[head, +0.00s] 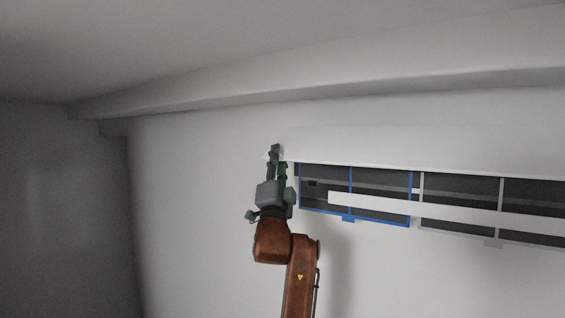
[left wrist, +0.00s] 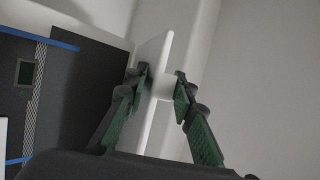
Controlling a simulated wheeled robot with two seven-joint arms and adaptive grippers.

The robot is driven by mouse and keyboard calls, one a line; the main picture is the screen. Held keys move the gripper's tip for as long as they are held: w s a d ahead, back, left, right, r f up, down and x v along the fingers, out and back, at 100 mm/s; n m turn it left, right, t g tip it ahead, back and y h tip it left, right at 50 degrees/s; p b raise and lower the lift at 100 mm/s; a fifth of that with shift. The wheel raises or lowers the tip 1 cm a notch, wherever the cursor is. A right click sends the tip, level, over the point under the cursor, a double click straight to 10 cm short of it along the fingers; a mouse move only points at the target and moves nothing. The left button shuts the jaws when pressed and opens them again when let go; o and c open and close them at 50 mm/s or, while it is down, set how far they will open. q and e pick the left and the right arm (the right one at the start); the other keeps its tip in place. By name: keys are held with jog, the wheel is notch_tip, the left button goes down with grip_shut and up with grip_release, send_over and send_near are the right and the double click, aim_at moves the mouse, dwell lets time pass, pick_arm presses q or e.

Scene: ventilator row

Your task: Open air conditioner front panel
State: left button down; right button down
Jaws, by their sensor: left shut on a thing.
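The white air conditioner is on the wall at the right of the head view. Its front panel (head: 410,148) stands raised, with the dark interior and a blue-framed filter (head: 350,171) showing below it. My left gripper (head: 273,153) is at the panel's left end. In the left wrist view, the fingers of my left gripper (left wrist: 164,86) are closed on a small white piece at the edge of the white panel (left wrist: 150,70). The blue-framed filter also shows there (left wrist: 45,38). My right gripper is out of view.
A white bar (head: 440,209) runs across the front of the filters. A second, grey-framed filter (head: 460,190) sits to the right. A ledge (head: 330,87) runs along the wall above the unit. The wall to the left is bare.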

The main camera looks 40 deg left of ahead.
pick_arm(q)
jog(key=c, duration=1.9)
grip_release()
jog(key=shift+s+r, duration=0.4)
jog(key=shift+o, duration=0.5)
jog(key=shift+f, duration=0.1)
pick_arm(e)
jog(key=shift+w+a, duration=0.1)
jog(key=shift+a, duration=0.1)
pick_arm(q)
jog(key=shift+w+f, duration=0.1)
jog(key=shift+f, duration=0.05)
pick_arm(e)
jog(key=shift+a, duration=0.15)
pick_arm(q)
jog(key=shift+d+f, duration=0.1)
jog(key=shift+f, duration=0.05)
jog(key=v, duration=1.1)
jog(key=shift+s+f, duration=0.25)
jog(key=shift+s, duration=0.05)
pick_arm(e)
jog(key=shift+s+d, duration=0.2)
pick_arm(q)
jog(key=shift+d, duration=0.1)
